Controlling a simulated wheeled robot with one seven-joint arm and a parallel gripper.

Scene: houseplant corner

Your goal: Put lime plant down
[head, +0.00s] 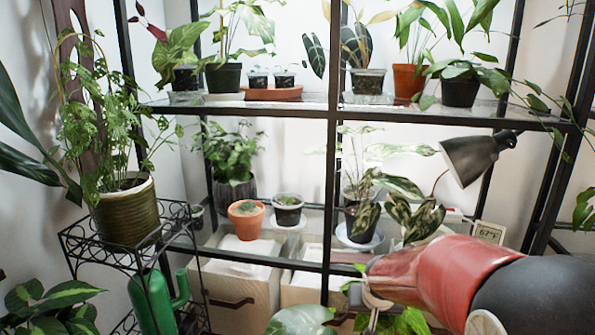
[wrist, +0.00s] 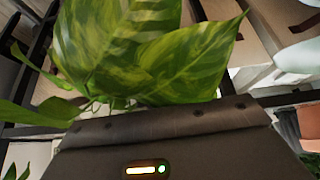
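Yellow-green variegated leaves, which look like the lime plant (wrist: 145,45), fill the upper middle of the wrist view, right in front of my gripper. In the head view, green leaves (head: 408,322) show just below my gripper (head: 375,292), at the lower right. No pot of this plant is visible. My fingers are hidden by the leaves in the wrist view and too unclear in the head view, so I cannot tell whether they hold it.
A black shelf (head: 290,262) carries several potted plants, including a small terracotta pot (head: 246,222). A grey lamp (head: 475,155) hangs above my arm. Wooden boxes (head: 240,300) stand under the shelf. A wire stand (head: 90,247) with an olive pot (head: 128,212) is at left.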

